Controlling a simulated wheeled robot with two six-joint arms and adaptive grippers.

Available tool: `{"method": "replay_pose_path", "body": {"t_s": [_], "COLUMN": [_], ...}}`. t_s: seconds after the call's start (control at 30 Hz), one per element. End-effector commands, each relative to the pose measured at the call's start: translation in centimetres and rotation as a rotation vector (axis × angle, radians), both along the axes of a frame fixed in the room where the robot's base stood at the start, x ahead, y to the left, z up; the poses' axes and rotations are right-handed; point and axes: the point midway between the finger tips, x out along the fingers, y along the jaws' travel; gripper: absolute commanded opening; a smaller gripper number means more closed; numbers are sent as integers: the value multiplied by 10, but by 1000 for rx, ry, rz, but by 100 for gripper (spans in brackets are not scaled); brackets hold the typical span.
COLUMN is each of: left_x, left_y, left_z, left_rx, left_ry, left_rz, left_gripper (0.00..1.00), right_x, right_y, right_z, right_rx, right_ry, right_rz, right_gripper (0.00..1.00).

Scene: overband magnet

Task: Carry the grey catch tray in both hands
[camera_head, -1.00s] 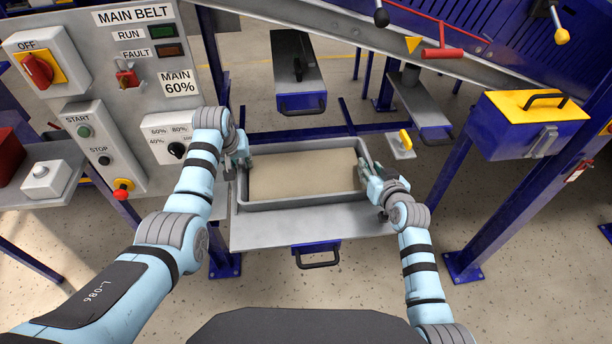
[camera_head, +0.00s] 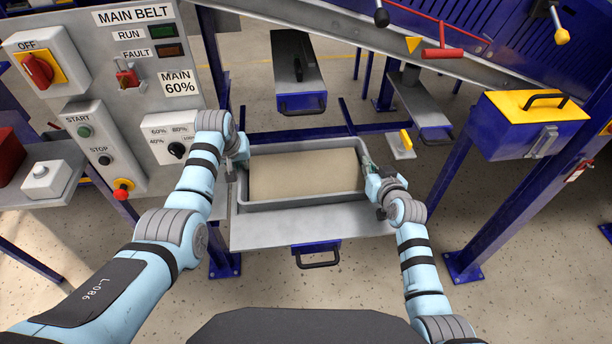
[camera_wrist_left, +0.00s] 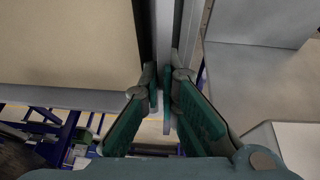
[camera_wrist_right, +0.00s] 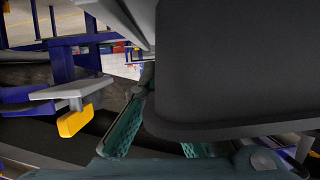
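The grey catch tray (camera_head: 300,204), a shallow rectangular pan with a beige inside, is level over a grey shelf in the head view. Whether it touches the shelf is unclear. My left gripper (camera_head: 238,155) is at its left end; in the left wrist view the fingers (camera_wrist_left: 161,90) are shut on the tray's upright wall. My right gripper (camera_head: 369,170) is at the right end, its fingers close together at the wall. In the right wrist view one finger shows; a dark surface, apparently the tray's shaded side or underside (camera_wrist_right: 235,70), hides most of the other.
The grey shelf (camera_head: 290,232) extends in front of the tray. A control panel (camera_head: 120,100) stands close to my left arm. A yellow handle (camera_head: 406,139) on a small plate is just right of the tray. A blue box with yellow lid (camera_head: 530,105) is further right.

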Motion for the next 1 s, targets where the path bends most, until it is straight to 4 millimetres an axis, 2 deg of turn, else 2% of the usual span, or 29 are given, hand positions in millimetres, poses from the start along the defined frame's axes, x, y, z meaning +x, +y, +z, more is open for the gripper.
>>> {"method": "replay_pose_path", "body": {"t_s": [0.27, 0.6, 1.0], "left_x": [0, 0, 0], "left_y": [0, 0, 0], "left_z": [7, 53, 51], "left_rx": [0, 0, 0], "left_ry": [-1, -2, -2], "left_rz": [0, 0, 0], "left_gripper": [0, 0, 0], "right_x": [0, 0, 0], "right_y": [0, 0, 0], "right_z": [7, 53, 51], "right_rx": [-1, -1, -1], "right_ry": [-2, -2, -2], "right_rz": [0, 0, 0], "right_gripper": [0, 0, 0]}}
